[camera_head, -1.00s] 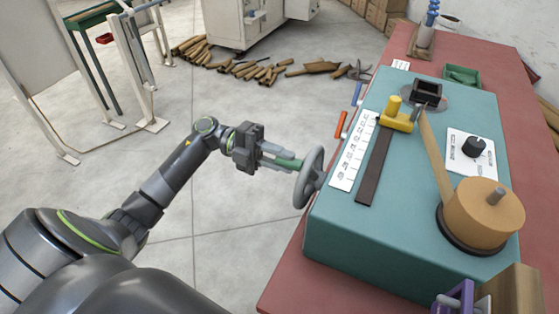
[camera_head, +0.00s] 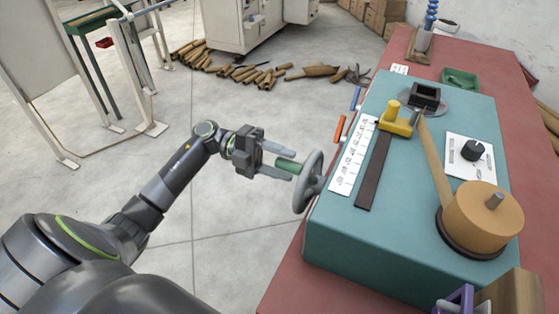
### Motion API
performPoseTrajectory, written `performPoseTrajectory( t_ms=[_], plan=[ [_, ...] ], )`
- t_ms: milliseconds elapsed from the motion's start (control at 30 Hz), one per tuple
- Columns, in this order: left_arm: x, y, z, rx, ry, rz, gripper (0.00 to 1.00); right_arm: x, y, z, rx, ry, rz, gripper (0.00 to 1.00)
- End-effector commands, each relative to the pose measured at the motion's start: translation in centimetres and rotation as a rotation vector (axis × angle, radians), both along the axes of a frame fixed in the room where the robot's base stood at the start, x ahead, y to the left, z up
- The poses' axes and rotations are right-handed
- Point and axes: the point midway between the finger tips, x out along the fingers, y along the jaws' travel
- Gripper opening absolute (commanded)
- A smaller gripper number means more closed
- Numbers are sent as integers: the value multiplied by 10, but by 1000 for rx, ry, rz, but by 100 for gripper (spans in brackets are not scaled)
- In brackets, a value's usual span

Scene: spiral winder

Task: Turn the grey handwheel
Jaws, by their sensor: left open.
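The grey handwheel (camera_head: 310,181) stands upright on the left side of the teal winder box (camera_head: 340,245). A green handle (camera_head: 288,165) sticks out from the wheel to the left. My left gripper (camera_head: 283,164) is open, with its two grey fingers on either side of the green handle and their tips close to the wheel rim. I cannot tell whether a finger touches the handle.
The box stands on a red table (camera_head: 405,62). On its top are a scale strip (camera_head: 354,157), a yellow slider (camera_head: 396,122), a brown spool (camera_head: 483,216) and a black knob (camera_head: 474,150). The floor left of the wheel is clear. Cardboard tubes (camera_head: 255,72) lie farther back.

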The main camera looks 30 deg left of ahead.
Motion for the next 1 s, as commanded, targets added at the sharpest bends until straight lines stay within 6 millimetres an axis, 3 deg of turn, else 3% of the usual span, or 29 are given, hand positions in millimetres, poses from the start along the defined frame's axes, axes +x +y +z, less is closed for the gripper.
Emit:
performPoseTrajectory(
  t_ms=[267, 700, 1000],
  plan=[
    [-1, 24, -3, 5, 2, 1, 44, 0, 0, -8, 0, 0, 0, 100],
    [-6, 128, -4, 4, 1, 4, 44, 0, 0, -39, 0, 1, 0, 100],
    [-9, 169, -1, 1, 0, 1, 44, 6, -1, -46, -1, -1, 0, 100]
  ],
)
